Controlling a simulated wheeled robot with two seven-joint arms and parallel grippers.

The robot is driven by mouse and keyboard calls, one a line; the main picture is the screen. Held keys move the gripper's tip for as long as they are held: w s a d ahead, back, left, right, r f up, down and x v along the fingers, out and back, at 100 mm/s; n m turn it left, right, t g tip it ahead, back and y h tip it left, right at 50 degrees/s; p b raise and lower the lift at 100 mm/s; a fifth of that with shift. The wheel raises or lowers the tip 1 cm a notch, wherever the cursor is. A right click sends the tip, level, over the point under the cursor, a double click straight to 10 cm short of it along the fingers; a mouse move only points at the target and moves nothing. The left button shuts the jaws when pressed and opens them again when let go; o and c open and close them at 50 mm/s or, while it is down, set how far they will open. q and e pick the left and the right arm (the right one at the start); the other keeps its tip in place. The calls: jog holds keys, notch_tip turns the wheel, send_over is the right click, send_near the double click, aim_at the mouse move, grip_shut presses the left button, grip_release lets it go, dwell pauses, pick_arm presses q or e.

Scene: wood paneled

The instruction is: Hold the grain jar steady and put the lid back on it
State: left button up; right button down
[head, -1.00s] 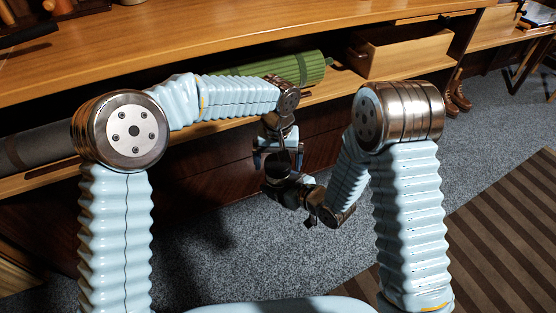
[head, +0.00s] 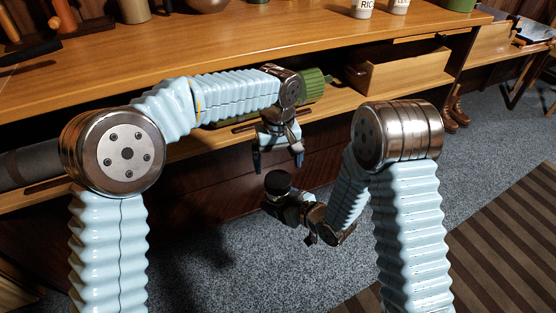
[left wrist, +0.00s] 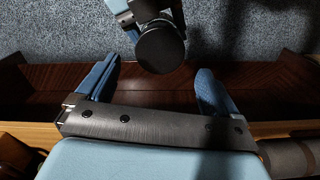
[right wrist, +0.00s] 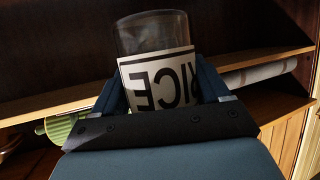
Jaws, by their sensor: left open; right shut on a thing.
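The grain jar (right wrist: 152,35) is clear glass with a white label that reads RICE, upside down in the right wrist view. My right gripper (right wrist: 160,84) is shut around the jar's labelled body. In the head view my right gripper (head: 285,207) holds it low in front of the shelf, its body mostly hidden. The dark round lid (head: 278,183) sits at the jar's top; how snugly it fits cannot be told. The lid also shows in the left wrist view (left wrist: 160,50), face on. My left gripper (head: 278,160) is open and empty, just above the lid and apart from it.
The wooden counter (head: 250,45) and the lower shelf run behind my arms. A green roll (head: 315,86) and a wooden box (head: 405,70) lie on the shelf. Jars, one labelled RIC (head: 362,8), stand at the counter's back. Carpet (head: 230,240) lies below the grippers.

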aim_at(278, 179)
pick_arm(q)
jog(key=shift+r+n, duration=0.8)
jog(key=shift+n, duration=0.3)
jog(key=shift+f, duration=0.1)
jog(key=shift+f, duration=4)
jog(key=shift+c, duration=0.2)
jog(key=c, duration=1)
jog(key=m, duration=0.3)
jog(key=shift+c, duration=0.2)
